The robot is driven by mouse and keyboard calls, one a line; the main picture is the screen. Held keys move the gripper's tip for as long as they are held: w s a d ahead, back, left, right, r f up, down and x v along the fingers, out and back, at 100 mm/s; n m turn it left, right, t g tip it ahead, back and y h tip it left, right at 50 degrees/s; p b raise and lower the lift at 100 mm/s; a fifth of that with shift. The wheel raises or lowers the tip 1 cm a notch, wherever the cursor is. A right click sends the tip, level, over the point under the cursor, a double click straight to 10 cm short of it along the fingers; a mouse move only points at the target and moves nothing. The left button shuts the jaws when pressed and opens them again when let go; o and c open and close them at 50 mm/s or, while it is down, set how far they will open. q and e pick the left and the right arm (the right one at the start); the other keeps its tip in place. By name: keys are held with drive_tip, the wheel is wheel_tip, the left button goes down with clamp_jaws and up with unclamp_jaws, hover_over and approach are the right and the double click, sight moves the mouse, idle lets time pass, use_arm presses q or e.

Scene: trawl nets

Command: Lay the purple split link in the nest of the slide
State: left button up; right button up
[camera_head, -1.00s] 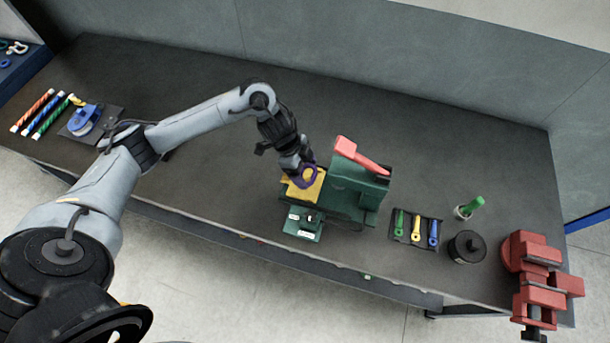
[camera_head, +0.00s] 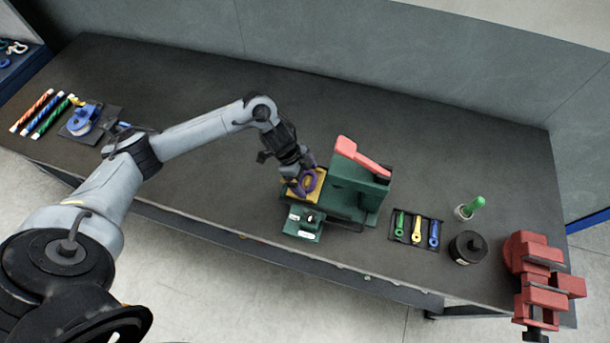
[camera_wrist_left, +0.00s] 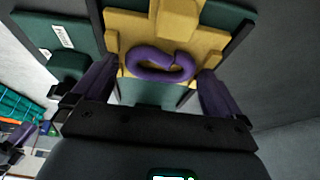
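The purple split link (camera_wrist_left: 160,66) lies flat on the yellow slide (camera_wrist_left: 128,24), against a raised yellow block, in the left wrist view. In the head view the link (camera_head: 310,182) shows partly beside my gripper on the slide (camera_head: 319,180). The slide sits at the left of a green press (camera_head: 352,190) with a red handle (camera_head: 362,158). My left gripper (camera_wrist_left: 150,95) is open, its dark purple fingers apart on either side of the link and not touching it. It also shows over the slide in the head view (camera_head: 297,187).
A green block with white labels (camera_head: 303,226) stands in front of the slide. A tray of small coloured links (camera_head: 416,232), a black pot (camera_head: 467,248) and a red vise (camera_head: 540,280) stand to the right. The bench behind the press is clear.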

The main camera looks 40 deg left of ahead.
use_arm(q)
drive_tip(key=shift+r, duration=0.1)
drive_tip(key=shift+a+r, duration=0.15)
drive_tip(key=shift+r, duration=0.45)
drive_tip(key=p+v, duration=0.1)
drive_tip(key=v, duration=1)
drive_tip(key=shift+s, duration=0.15)
